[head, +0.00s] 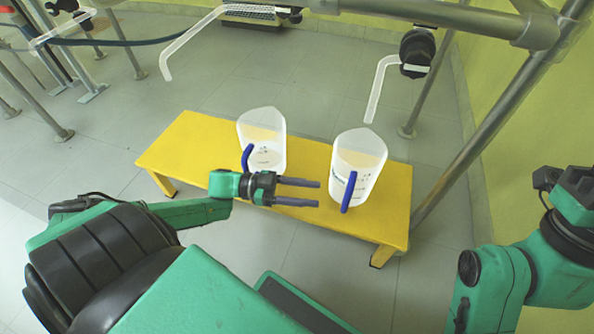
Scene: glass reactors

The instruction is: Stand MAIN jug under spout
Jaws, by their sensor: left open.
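Two translucent white jugs with blue handles stand upright on a yellow bench: a left jug (263,135) and a right jug (357,163). The right jug bears small lettering that I cannot read, so I cannot tell which is MAIN. Clear bent spouts hang above: a right spout (379,85), whose tip appears above the right jug, and a middle spout (187,42), up and left of the left jug. My left gripper (319,193) is open and empty, its fingers pointing right, just left of the right jug's handle (349,192). My right gripper is out of view.
The yellow bench (195,148) has bare room at its left end. Metal pipes (497,108) and a dark valve (417,52) stand at the right and top. Another spout (62,33) is at the far left. Grey tiled floor surrounds the bench.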

